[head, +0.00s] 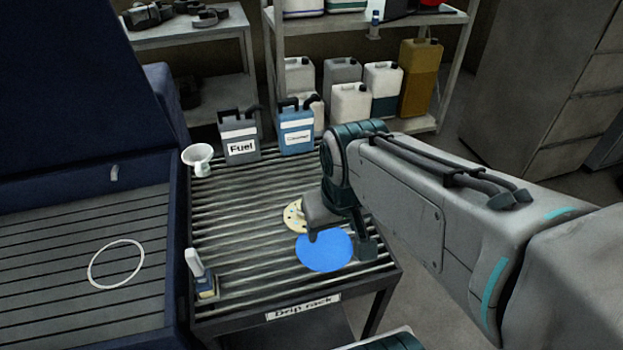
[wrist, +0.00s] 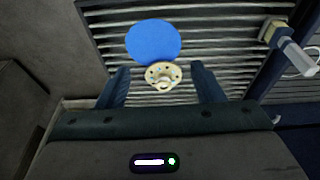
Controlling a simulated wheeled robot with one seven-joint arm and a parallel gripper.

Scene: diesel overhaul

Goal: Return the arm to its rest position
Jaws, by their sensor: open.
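My arm reaches in from the right in the head view, and my gripper (head: 340,240) hangs over the front right part of the drip rack (head: 230,225). In the wrist view my gripper (wrist: 163,85) is open, with its two fingers apart and nothing held between them. A blue disc (head: 325,252) lies on the slats below the gripper. It also shows in the wrist view (wrist: 153,42). A cream round part with small holes (wrist: 162,76) lies right beside the disc and appears between the fingertips. In the head view my gripper partly hides this part (head: 293,215).
A fuel can (head: 239,140), a blue can (head: 296,132) and a white funnel (head: 198,158) stand at the rack's back. A blue bin with a white ring (head: 117,242) is left. Shelves with jugs stand behind.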

